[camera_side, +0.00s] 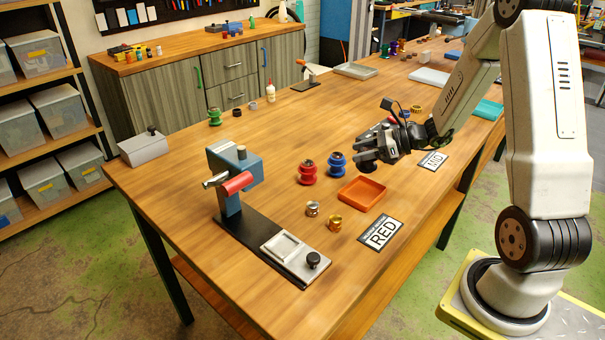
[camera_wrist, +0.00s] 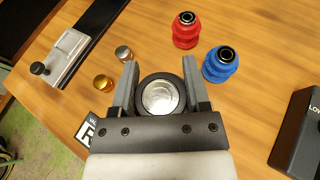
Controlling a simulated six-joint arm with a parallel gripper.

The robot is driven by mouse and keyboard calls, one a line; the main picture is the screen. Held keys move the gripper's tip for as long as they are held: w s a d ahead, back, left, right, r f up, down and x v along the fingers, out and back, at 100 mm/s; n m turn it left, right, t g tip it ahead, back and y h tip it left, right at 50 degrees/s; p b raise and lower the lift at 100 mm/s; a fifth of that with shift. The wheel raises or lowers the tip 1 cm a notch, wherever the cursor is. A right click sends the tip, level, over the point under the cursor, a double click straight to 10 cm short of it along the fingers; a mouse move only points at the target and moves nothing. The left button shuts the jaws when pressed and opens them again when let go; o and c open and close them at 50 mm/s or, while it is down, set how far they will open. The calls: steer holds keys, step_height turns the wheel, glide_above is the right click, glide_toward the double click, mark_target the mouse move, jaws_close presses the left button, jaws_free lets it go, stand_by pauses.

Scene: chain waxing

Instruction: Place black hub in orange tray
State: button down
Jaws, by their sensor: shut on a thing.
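My gripper (camera_side: 380,148) is above the table, up and slightly right of the orange tray in the side view. It is shut on the black hub (camera_side: 368,166). In the wrist view the black hub (camera_wrist: 160,97) is a dark ring with a silvery centre, held between the two jaws (camera_wrist: 159,88). The orange tray (camera_side: 351,200) is a shallow square on the table, empty as far as I see. The tray does not show in the wrist view. The hub is apart from the tray, in the air.
A red hub (camera_side: 307,172) and a blue hub (camera_side: 336,163) stand left of the tray. A press (camera_side: 234,175) with a red handle stands further left.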

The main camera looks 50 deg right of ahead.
mark_target(360, 164)
steer(key=shift+f, duration=2.2)
steer(key=shift+f, duration=0.1)
steer(key=shift+f, duration=1.7)
steer(key=shift+c, duration=0.3)
jaws_free()
steer(key=shift+f, duration=0.1)
steer(key=shift+v, duration=3.8)
